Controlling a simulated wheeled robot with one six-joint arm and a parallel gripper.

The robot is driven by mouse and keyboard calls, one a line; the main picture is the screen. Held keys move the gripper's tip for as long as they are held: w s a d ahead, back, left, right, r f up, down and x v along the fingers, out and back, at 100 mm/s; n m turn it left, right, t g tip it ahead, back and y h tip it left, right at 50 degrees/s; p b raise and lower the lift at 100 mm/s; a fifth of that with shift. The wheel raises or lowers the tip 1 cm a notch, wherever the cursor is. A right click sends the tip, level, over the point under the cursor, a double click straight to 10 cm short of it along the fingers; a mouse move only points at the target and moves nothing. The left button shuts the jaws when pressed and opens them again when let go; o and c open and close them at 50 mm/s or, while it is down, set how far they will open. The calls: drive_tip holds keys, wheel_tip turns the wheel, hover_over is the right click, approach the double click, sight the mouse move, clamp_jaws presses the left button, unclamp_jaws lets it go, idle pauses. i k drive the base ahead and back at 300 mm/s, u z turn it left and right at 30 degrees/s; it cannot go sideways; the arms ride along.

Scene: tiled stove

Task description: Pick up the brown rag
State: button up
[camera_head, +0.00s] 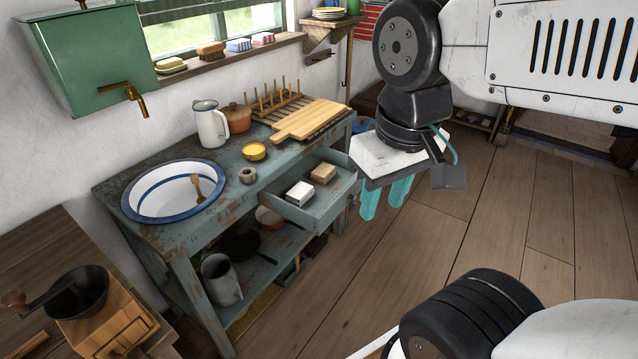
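A small tan-brown folded block, probably the brown rag (323,173), lies in the open drawer (318,208) of the washstand. A similar white block (299,193) lies in front of it to the left, apart from it. My gripper (382,204) points down with its teal fingers apart and nothing seen between them. It is to the right of the drawer in the picture, apart from both blocks. I cannot tell its exact height over the floor.
A green water tank (95,50) hangs above left. A grinder (100,312) stands front left. The plank floor (430,235) is clear.

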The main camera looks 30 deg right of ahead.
sight(324, 173)
drive_tip(key=u, duration=0.5)
drive_tip(key=k, duration=1.1)
drive_tip(key=z, duration=0.15)
drive_tip(key=i, duration=0.55)
drive_tip(key=z, duration=0.95)
drive_tip(key=i, duration=0.75)
drive_tip(key=u, duration=0.55)
drive_tip(key=i, duration=0.9)
drive_tip(key=u, duration=0.75)
